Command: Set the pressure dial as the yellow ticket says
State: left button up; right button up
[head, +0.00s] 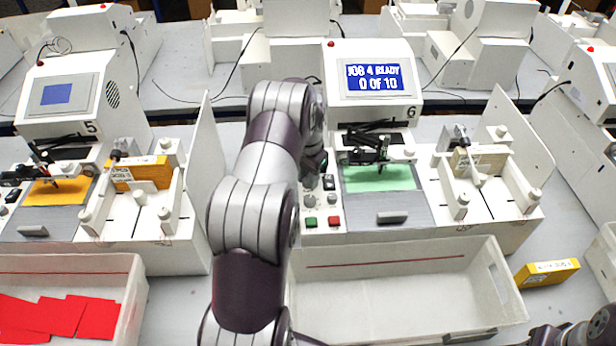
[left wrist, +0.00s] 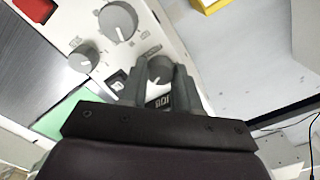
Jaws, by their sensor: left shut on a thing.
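My left gripper (left wrist: 158,85) is shut on a small grey dial (left wrist: 160,68) of the plotter's control panel, one finger on each side of it. In the head view, my left arm reaches over to the panel, and the left gripper (head: 318,162) is dark and partly hidden there. A larger grey dial (left wrist: 118,20) and another grey dial (left wrist: 83,57) are apart from the fingers. The dial labels are too small to read. I cannot make out a yellow ticket for certain. Part of my right gripper (head: 548,336) shows at the bottom right; its fingers are unclear.
The plotter screen (head: 375,77) reads "JOB 4 READY 0 OF 10". Green (head: 310,222) and red (head: 333,220) buttons sit at the panel's front. A green sheet (head: 378,178) lies on the plotter bed. An empty white bin (head: 390,262) stands in front; a yellow box (head: 547,272) lies to its right.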

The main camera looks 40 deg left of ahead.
pick_arm(q)
jog(key=shift+r, duration=0.1)
dwell(0.4)
jog(key=o, duration=0.8)
jog(key=shift+o, duration=1.3)
jog(key=shift+s, duration=0.1)
